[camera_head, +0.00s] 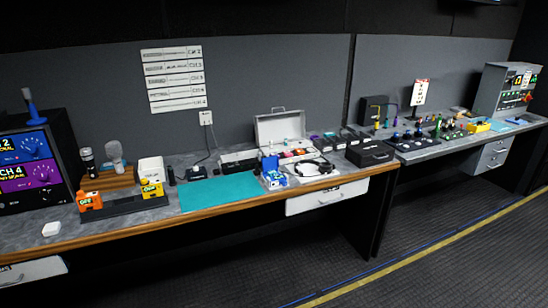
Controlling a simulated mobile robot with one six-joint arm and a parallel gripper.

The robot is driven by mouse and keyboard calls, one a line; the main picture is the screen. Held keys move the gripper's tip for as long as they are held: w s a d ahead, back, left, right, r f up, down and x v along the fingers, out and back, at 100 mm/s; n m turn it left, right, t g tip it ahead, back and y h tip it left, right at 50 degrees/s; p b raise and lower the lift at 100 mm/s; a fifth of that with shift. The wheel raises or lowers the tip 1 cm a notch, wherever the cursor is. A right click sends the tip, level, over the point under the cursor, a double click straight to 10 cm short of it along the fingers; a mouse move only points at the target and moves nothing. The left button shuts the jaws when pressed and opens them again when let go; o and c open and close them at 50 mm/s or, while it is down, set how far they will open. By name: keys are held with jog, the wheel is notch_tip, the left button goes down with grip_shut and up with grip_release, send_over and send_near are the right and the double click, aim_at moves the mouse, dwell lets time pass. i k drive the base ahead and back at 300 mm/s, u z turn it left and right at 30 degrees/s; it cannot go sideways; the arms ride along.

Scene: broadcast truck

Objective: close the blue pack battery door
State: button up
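A small blue pack (274,181) stands on the near counter, at the right end of the teal mat and in front of an open silver case. A blue upright part (269,163) shows at its top, and a pale area shows on its front. It is too small here to tell which part is the battery door or how far it stands open. My gripper is not in view.
The teal mat (220,191) is bare. Headphones (312,168) lie right of the pack, and the open silver case (280,128) is behind it. An orange pack (90,201) and a yellow pack (151,189) stand left. Floor in front is clear.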

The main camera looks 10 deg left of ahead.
aim_at(269, 163)
jog(key=z, duration=1.05)
jog(key=k, duration=0.15)
jog(key=u, duration=2.8)
jog(key=i, duration=1)
jog(key=u, duration=0.05)
jog(key=k, duration=0.45)
jog(key=u, duration=0.1)
